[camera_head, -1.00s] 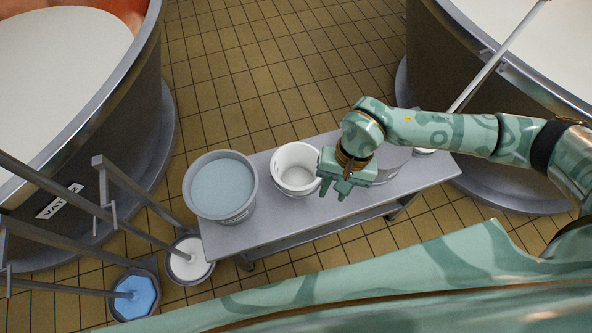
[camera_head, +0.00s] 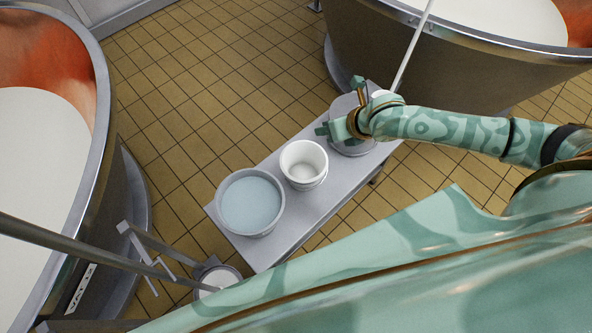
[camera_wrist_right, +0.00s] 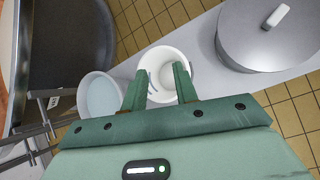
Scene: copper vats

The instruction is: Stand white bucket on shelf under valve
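The white bucket (camera_head: 304,163) stands upright and empty on a grey metal bench (camera_head: 262,256). It also shows in the right wrist view (camera_wrist_right: 168,56), beyond and between my fingertips. My right gripper (camera_head: 323,131) is above the bench, just behind and to the right of the bucket in the head view. In the right wrist view its two fingers (camera_wrist_right: 160,70) are apart with nothing held; I cannot tell whether they touch the bucket. My left gripper is not in view. I cannot make out a valve or a shelf under it.
A grey bucket of pale blue liquid (camera_head: 251,203) stands left of the white bucket. A large lidded grey pot (camera_wrist_right: 262,42) stands on its other side. Large vats (camera_head: 110,190) flank the bench. A small white-filled pail (camera_head: 217,281) is on the floor beside railings. Tiled floor is open behind.

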